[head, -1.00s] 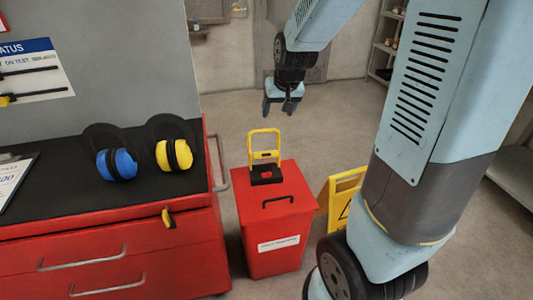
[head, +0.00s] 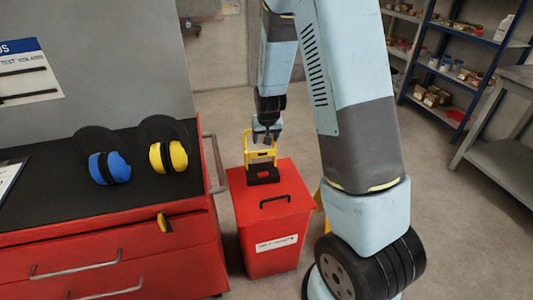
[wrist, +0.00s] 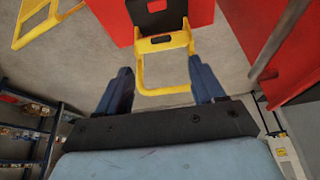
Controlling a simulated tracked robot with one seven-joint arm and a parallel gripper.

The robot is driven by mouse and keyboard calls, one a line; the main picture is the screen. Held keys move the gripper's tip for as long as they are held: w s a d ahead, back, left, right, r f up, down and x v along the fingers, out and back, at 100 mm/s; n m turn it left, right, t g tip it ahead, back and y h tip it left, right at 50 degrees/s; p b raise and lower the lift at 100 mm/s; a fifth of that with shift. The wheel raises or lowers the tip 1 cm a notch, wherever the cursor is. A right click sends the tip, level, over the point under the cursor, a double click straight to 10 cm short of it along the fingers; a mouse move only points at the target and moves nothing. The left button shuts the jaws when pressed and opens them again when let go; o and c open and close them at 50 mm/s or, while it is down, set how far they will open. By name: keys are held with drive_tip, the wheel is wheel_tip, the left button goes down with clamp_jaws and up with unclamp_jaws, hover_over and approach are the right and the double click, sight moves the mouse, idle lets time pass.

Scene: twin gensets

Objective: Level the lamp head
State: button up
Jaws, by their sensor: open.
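The lamp is a yellow frame (head: 275,155) on a black base (head: 263,175), standing on the lid of a red bin. In the wrist view its yellow loop (wrist: 165,91) shows, with a dark piece at its inner end. Which part is the lamp head, and its tilt, I cannot tell clearly. My gripper (head: 265,137) is at the top of the frame in the head view and partly covers it. In the wrist view my gripper (wrist: 162,76) is open, its blue fingers on either side of the yellow loop. Nothing is held; whether a finger touches the frame is unclear.
The red bin (head: 270,230) has a black lid handle. A red cabinet (head: 110,255) with blue earmuffs (head: 110,168) and yellow earmuffs (head: 168,156) stands left. A yellow floor sign (wrist: 45,20) stands beside the bin. Shelves (head: 460,75) are at right; floor between is clear.

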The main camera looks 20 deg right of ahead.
sight(263, 154)
drive_tip(key=x, duration=1.2)
drive_tip(key=shift+f, duration=0.3)
drive_tip(key=shift+c, duration=0.5)
